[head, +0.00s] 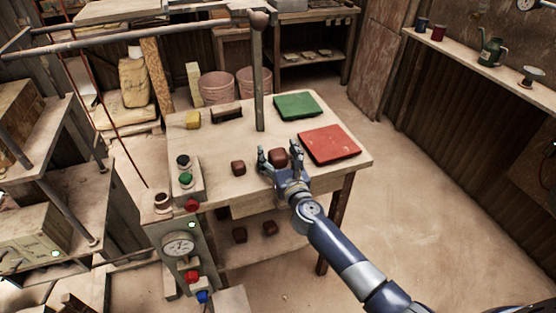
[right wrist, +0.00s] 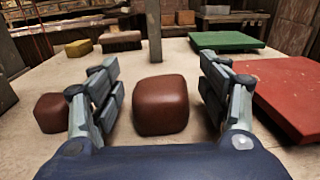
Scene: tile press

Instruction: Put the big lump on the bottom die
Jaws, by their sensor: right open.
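The big brown lump (head: 278,157) rests on the table, and it also shows in the right wrist view (right wrist: 160,106). My right gripper (head: 274,156) is open, with its two fingers on either side of the big lump. In the right wrist view (right wrist: 161,88) a gap shows between each finger and the lump. A smaller brown lump (head: 238,168) sits on the table to the left, and it shows at the left of the wrist view (right wrist: 50,112). I cannot tell which thing is the bottom die. My left gripper is not in view.
A red board (head: 329,145) lies right of my right gripper, with a green board (head: 297,107) behind it. A metal post (head: 258,80) rises from the table. A yellow block (head: 193,119) and a brush (head: 227,114) lie at the back left. A button box (head: 186,178) stands at the left edge.

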